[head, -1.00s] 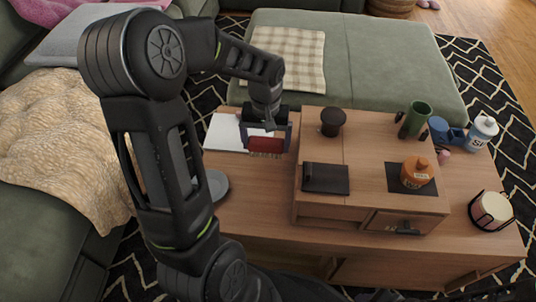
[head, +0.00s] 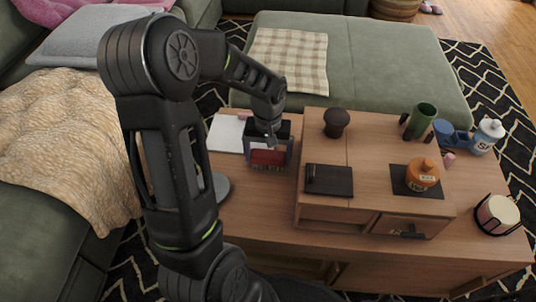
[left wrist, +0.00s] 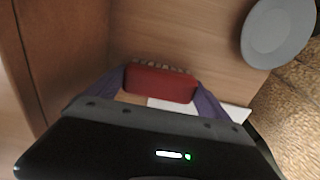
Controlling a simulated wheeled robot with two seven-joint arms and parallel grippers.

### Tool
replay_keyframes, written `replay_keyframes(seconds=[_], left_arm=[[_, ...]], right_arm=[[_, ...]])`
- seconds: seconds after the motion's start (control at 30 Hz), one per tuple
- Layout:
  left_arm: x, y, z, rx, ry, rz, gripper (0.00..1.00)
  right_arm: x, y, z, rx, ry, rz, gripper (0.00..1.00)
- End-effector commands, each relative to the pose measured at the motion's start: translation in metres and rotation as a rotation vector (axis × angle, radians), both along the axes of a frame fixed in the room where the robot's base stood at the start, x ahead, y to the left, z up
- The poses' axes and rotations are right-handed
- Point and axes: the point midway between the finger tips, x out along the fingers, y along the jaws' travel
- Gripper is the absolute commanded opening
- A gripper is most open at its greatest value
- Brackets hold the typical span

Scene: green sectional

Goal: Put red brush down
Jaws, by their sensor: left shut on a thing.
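The red brush (head: 268,158) has a red block body with pale bristles along its lower edge in the head view. My left gripper (head: 268,150) is shut on it, over the lower left part of the wooden table (head: 245,212). In the left wrist view the brush (left wrist: 160,83) sits between the two purple-blue fingers of my left gripper (left wrist: 158,90), bristles toward the top of the picture. I cannot tell whether the bristles touch the table. My right gripper is not in view.
A white sheet (head: 226,134) lies behind left; a grey disc (left wrist: 278,28) lies left. Table in front is clear.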

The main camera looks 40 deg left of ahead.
Motion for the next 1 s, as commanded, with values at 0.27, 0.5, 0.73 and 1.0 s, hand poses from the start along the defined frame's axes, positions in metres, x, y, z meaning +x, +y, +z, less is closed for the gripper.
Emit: replay_keyframes(seconds=[0.27,0.5,0.73,1.0], left_arm=[[0.000,0.000,-0.001,0.000,0.000,0.000,1.00],[0.000,0.000,0.006,0.000,0.000,0.000,1.00],[0.001,0.000,0.040,0.000,-0.004,0.000,1.00],[0.001,0.000,0.096,0.001,-0.003,0.000,1.00]], right_arm=[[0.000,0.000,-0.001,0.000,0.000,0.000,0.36],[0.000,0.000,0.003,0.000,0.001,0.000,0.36],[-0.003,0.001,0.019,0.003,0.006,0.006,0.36],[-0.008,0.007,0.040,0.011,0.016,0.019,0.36]])
